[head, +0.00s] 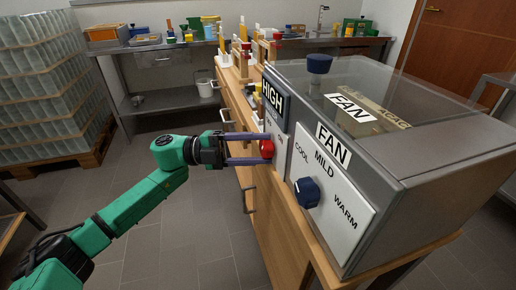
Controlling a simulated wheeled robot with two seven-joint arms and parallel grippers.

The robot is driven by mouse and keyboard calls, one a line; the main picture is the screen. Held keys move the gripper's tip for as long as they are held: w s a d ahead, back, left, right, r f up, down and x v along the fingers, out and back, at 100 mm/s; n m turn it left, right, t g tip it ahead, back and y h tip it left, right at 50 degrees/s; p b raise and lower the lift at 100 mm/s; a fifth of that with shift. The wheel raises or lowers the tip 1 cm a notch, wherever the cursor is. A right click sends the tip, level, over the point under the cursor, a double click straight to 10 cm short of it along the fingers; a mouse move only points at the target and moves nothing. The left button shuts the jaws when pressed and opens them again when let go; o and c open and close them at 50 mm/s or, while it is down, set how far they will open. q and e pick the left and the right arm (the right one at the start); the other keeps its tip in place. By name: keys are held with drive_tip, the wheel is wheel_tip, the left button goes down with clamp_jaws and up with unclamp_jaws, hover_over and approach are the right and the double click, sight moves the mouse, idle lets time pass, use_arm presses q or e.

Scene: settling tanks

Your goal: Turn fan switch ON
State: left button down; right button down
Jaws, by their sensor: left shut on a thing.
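The fan unit, a grey box with a glass top (430,142), stands on a wooden cabinet at the right. A red switch (267,149) sits on its front panel below the black HIGH label (272,99). My left gripper (262,149) reaches in from the left, its two purple fingers closed around the red switch. The fingertips partly hide the switch and the lettering beside it, so its setting cannot be read. A blue knob (307,192) is on the white COOL, MILD, WARM panel (338,199). My right gripper is out of view.
A blue knob (319,64) stands on top of the unit. A steel bench (160,45) with bins and bottles runs along the back. Wrapped stacks on a pallet (50,85) stand at left. The tiled floor (190,240) before the cabinet is clear.

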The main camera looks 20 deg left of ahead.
use_arm(q)
drive_tip(key=shift+c, duration=1.1)
unclamp_jaws()
drive_tip(key=shift+a, duration=0.1)
drive_tip(key=b+v, duration=0.2)
drive_tip(key=v, duration=1.2)
drive_tip(key=shift+a, duration=0.2)
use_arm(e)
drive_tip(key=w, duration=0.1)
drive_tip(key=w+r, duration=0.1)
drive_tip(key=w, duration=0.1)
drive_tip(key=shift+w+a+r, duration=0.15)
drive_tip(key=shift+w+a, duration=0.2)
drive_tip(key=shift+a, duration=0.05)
